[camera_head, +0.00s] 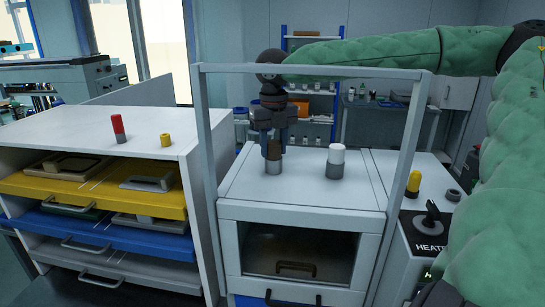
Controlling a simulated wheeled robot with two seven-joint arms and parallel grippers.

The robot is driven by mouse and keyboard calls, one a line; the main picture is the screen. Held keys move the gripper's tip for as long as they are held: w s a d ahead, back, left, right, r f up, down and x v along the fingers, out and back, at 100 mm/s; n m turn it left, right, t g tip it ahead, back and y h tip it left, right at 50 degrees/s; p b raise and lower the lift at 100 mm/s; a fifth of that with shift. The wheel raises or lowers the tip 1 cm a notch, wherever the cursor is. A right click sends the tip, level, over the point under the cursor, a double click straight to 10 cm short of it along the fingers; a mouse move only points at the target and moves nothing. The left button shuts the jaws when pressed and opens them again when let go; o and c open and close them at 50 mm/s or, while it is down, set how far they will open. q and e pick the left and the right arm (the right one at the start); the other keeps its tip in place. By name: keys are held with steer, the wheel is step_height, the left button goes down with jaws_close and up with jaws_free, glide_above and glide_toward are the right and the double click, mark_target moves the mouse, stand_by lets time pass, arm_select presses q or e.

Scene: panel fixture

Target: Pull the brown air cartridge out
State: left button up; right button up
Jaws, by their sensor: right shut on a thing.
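The brown air cartridge (273,150) stands upright in a grey socket (273,167) on the white top of the middle cabinet. My right gripper (273,138) comes down on it from above and is shut on it. The fingers cover much of its upper part. I cannot tell whether the cartridge is still seated or slightly raised in the socket. My left gripper is not in view.
A white cartridge (336,155) stands right of it. A grey frame (310,70) spans the cabinet. A yellow-topped cartridge (413,183) and a joystick (430,215) are at the right.

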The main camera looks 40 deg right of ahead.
steer(key=c, duration=0.4)
steer(key=shift+r+p, duration=0.45)
steer(key=shift+r, duration=2.2)
stand_by(0.9)
steer(key=shift+r+p, duration=0.55)
steer(key=shift+r, duration=1.9)
step_height(320, 180, up, 8)
steer(key=f+p, duration=0.1)
steer(key=p, duration=0.1)
glide_above(274, 143)
steer(key=shift+r, duration=0.25)
